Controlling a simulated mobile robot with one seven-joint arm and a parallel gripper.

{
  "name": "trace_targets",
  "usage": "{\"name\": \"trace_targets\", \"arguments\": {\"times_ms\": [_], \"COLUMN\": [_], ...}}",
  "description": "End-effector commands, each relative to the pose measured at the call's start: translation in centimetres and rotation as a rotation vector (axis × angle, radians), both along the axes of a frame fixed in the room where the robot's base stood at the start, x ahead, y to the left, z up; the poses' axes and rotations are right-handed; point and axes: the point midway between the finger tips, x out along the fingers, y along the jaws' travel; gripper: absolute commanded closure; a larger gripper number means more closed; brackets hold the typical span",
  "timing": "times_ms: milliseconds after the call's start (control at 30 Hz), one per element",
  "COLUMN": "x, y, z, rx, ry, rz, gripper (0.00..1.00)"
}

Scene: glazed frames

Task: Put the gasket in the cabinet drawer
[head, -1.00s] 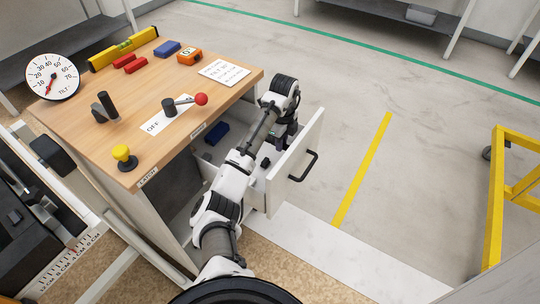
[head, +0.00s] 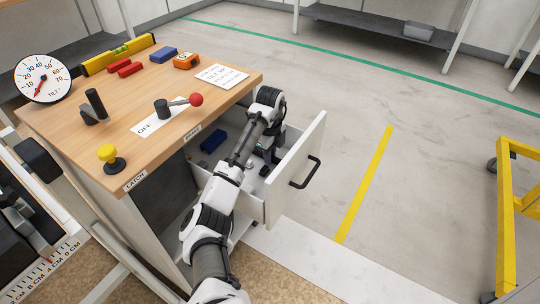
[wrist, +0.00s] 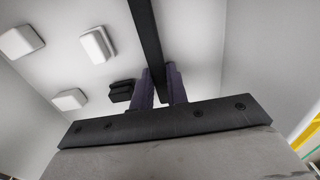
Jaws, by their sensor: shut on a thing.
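The cabinet drawer (head: 297,150) stands open, with a black handle on its white front. My gripper (head: 266,166) reaches down into the drawer opening, partly hidden by my arm. In the wrist view my two purple fingers (wrist: 161,88) are closed on a long straight black strip (wrist: 147,35), which I take to be the gasket. The strip runs from between the fingers to the picture's top edge. White blocks (wrist: 97,45) and a small black block (wrist: 122,90) are beyond the fingers inside the pale drawer. I cannot tell whether the strip touches the drawer floor.
The wooden cabinet top (head: 130,150) carries a red-knobbed lever (head: 180,104), a yellow knob (head: 108,154), a tilt dial (head: 42,79) and a yellow level (head: 118,54). A blue block (head: 213,140) lies inside the cabinet opening. A yellow frame (head: 507,210) stands far right; the floor between is clear.

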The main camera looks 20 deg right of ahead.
Motion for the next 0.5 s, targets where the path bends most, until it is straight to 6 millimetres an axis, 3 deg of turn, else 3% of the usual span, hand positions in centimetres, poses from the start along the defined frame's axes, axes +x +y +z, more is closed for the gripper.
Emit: {"name": "trace_targets", "arguments": {"times_ms": [467,500], "x": [-0.1,-0.1], "y": [0.0,0.0], "z": [-1.5,-1.6], "rx": [0.001,0.002], "ry": [0.005,0.005], "rz": [-0.001,-0.001], "gripper": [1.00,0.81]}}
